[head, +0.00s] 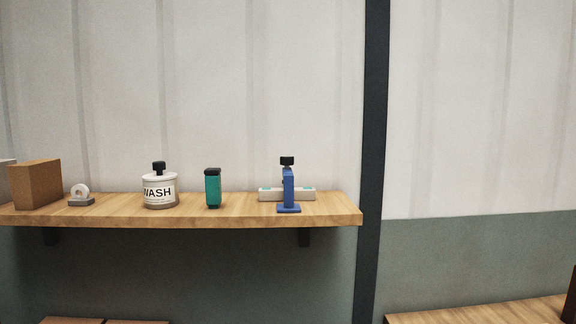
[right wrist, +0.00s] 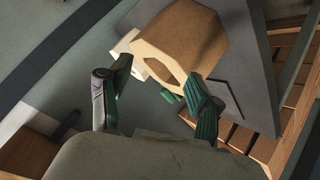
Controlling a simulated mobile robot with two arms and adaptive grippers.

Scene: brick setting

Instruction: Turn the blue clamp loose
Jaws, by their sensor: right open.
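The blue clamp (head: 288,189) stands upright near the right end of the wooden shelf (head: 240,219) in the head view. It has a flat blue foot on the shelf and a black knob on top. No gripper shows in the head view, and nothing of mine touches the clamp. My right gripper (right wrist: 158,96) shows in the right wrist view with its two green-padded fingers spread apart and nothing between them. The clamp does not show in the right wrist view. My left gripper is not seen.
A grey-white block (head: 265,194) lies behind the clamp. To the left stand a teal bottle (head: 213,188), a WASH jar (head: 160,191), a tape dispenser (head: 81,196) and a brown box (head: 37,184). A dark post (head: 373,150) rises right of the shelf. A cardboard piece (right wrist: 182,42) lies beyond my right fingers.

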